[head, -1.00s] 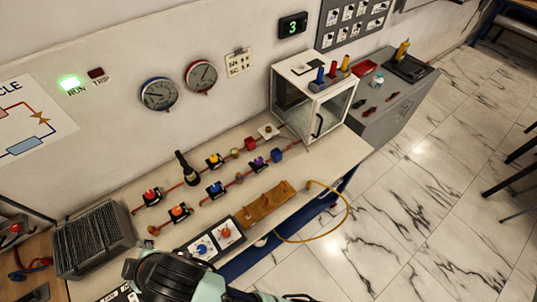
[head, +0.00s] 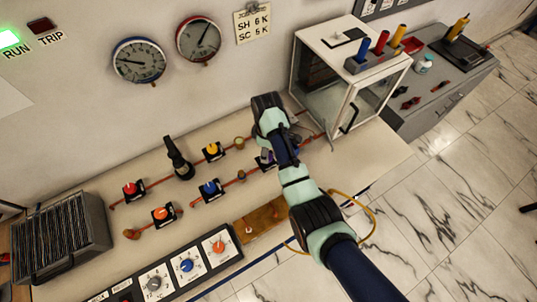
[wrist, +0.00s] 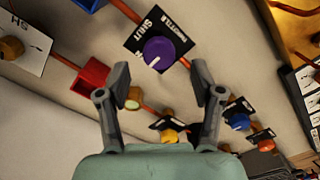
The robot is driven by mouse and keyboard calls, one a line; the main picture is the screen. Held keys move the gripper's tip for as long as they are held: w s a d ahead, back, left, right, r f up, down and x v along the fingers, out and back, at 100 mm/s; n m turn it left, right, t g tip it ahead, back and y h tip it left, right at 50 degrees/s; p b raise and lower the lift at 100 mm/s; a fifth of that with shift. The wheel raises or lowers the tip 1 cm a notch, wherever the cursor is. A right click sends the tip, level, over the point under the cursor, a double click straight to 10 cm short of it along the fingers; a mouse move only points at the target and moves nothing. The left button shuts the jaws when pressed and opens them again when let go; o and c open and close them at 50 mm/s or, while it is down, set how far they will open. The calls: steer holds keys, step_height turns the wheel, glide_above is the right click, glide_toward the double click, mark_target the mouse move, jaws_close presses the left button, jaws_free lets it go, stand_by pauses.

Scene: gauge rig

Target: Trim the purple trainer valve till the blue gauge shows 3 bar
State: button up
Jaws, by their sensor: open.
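The purple valve knob (wrist: 158,53) sits on a black plate lettered SHUT and THROTTLE, with a white mark on the knob's lower left side. My gripper (wrist: 161,82) is open and empty in the wrist view; the knob appears just beyond its fingertips, apart from them as far as I can tell.
A red-rimmed gauge (head: 199,39) hangs beside it. A blue valve (head: 210,188), a tall black lever (head: 178,158) and a glass-sided cabinet (head: 330,85) share the bench.

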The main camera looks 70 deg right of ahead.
step_height(320, 180, down, 4)
steer(key=shift+f, duration=0.1)
steer(key=c, duration=1.1)
steer(key=shift+c, duration=0.2)
